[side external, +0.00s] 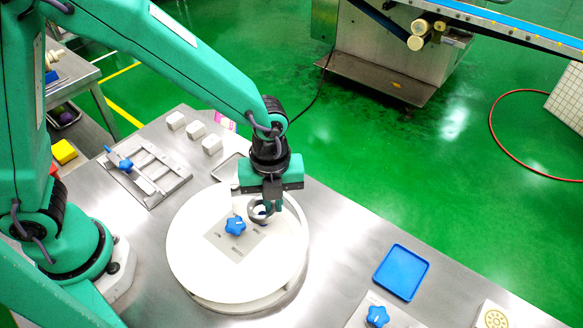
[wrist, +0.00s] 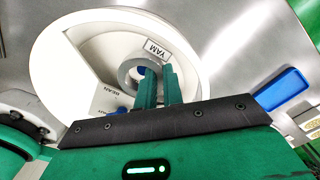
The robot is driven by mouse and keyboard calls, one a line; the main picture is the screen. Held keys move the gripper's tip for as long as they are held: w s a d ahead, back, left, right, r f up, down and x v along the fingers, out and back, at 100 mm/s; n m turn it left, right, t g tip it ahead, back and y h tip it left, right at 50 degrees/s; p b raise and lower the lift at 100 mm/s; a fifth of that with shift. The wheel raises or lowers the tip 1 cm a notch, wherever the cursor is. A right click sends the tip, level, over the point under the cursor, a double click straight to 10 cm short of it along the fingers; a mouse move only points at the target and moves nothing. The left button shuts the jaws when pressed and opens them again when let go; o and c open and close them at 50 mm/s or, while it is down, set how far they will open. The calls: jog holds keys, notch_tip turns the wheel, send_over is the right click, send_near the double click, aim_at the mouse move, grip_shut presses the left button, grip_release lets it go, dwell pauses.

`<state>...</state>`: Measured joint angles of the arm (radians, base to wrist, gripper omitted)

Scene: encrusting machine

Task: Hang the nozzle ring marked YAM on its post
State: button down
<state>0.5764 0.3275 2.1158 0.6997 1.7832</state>
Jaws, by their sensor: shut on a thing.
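My gripper (side external: 270,205) is shut on a grey nozzle ring (side external: 258,213) over the right part of a round white turntable (side external: 190,255). In the wrist view, the green fingers (wrist: 157,82) meet the right side of the ring (wrist: 130,72). A white label reading YAM (wrist: 158,50) shows just above the ring; I cannot tell whether it is fixed to the ring or the turntable. A BEAN label (wrist: 107,92) lies on the grey plate. The post is not clearly visible, and I cannot tell whether the ring touches anything below.
A blue star knob (side external: 235,226) stands on the turntable's grey plate (side external: 216,240). A blue tray (side external: 402,272) lies to the right. White blocks (side external: 194,130) and a metal fixture with a blue knob (side external: 125,165) are at left. Steel table between turntable and tray is clear.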

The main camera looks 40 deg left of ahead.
aim_at(272, 206)
jog(key=shift+f, duration=1.65)
dwell(1.4)
jog(key=c, duration=1.5)
grip_release()
jog(key=shift+s, duration=0.1)
jog(key=shift+s+a+f, duration=0.1)
jog(key=shift+c, duration=0.4)
jog(key=shift+r, duration=0.2)
jog(key=shift+c, duration=0.2)
jog(key=shift+r, duration=0.5)
jog(key=o, duration=0.3)
jog(key=shift+r, duration=0.7)
jog(key=shift+w+r, duration=0.2)
jog(key=shift+r, duration=2.5)
